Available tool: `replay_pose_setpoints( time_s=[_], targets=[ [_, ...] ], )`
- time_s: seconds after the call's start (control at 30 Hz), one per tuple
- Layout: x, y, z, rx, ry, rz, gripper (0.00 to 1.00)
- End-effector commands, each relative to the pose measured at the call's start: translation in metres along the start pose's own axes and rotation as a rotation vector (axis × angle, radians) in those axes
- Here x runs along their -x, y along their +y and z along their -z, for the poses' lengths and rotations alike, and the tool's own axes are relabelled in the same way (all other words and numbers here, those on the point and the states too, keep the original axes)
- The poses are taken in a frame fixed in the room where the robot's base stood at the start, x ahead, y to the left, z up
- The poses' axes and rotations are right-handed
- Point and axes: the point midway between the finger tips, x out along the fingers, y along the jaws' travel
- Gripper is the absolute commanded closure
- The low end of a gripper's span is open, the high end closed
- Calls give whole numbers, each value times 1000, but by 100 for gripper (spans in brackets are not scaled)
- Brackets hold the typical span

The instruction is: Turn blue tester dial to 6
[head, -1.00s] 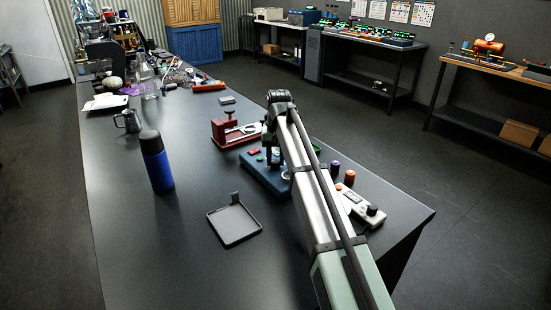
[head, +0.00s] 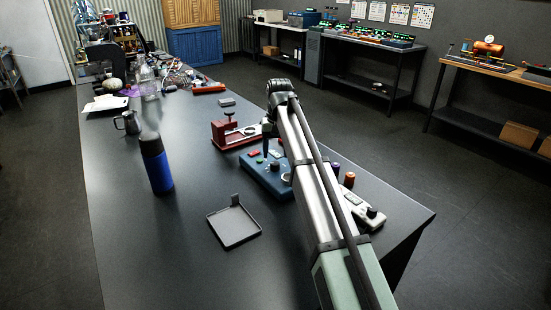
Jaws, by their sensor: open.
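The blue tester (head: 262,180) sits on the dark bench, a low blue box with small red and green parts on its top. A round dial (head: 275,167) shows on its top face; its number marks are too small to read. My gripper (head: 268,148) hangs from the arm's end above the tester's far side, close to the red device. It is open, small in the picture and partly hidden by my arm. I cannot tell whether it touches anything. My arm also covers the tester's right part.
A red clamp-like device (head: 228,134) stands just behind the tester. A black tray (head: 233,240) lies in front, a blue bottle (head: 158,172) to the left. Small spools (head: 349,180) and a white handheld box (head: 366,213) lie to the right. The bench front left is clear.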

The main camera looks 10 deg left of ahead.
Motion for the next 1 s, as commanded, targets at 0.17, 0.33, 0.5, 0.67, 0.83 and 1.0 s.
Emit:
replay_pose_setpoints(
  time_s=[0.17,0.33,0.5,0.67,0.83,1.0],
  targets=[
    [38,0,2,0,1,0,40],
    [68,0,2,0,0,0,40],
    [88,0,1,0,0,0,40],
    [97,0,0,0,-1,0,40],
    [99,0,0,0,-1,0,40],
    [99,0,0,0,-1,0,40]
  ],
)
